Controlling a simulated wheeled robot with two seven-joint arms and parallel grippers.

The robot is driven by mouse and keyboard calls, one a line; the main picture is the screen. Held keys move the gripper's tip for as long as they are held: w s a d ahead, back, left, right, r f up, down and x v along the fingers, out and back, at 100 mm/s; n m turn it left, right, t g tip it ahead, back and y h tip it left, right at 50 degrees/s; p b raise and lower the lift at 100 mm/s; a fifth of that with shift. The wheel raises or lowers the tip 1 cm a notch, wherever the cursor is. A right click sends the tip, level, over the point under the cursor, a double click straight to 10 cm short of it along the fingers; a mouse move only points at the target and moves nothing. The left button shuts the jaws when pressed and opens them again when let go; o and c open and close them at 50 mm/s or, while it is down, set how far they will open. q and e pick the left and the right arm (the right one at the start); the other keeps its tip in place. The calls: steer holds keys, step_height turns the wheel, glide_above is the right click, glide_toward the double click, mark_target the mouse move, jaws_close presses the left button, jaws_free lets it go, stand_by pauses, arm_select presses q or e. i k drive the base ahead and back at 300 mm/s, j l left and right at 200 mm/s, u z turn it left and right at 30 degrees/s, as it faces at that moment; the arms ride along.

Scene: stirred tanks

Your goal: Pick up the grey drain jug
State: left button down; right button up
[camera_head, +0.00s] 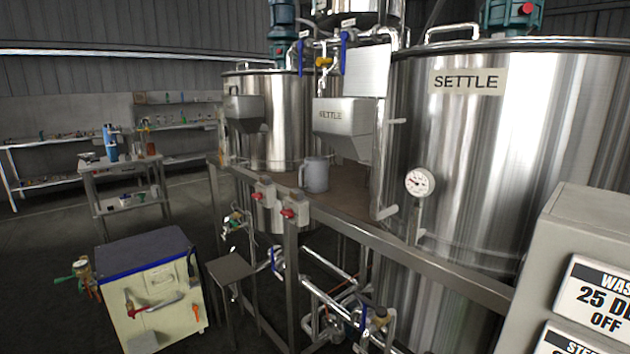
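The grey drain jug (316,175) stands upright on the brown platform (345,196) between the steel tanks. Its handle is on its left side, near the platform's front edge. Nothing is touching it from my side. Neither of my grippers shows in the head view.
A large steel tank (535,140) marked SETTLE with a gauge (419,182) stands right of the jug. A smaller tank (275,125) is behind left. Hoppers (342,116) overhang the platform. A rail (400,247) with red-button boxes (289,214) runs in front. A cream cabinet (150,285) stands lower left.

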mark_target(316, 168)
steer(key=i+j+z, duration=0.45)
steer(key=j, duration=0.3)
steer(key=i+j+z, duration=0.2)
steer(key=j, duration=0.2)
steer(key=i+j+z, duration=0.25)
steer(key=j, duration=0.2)
steer(key=j+z, duration=0.2)
steer(key=j, duration=0.25)
steer(key=i+j+z, duration=0.25)
steer(key=j, duration=0.3)
steer(key=k+j+z, duration=0.2)
steer(key=j, duration=0.25)
steer(key=i, duration=0.1)
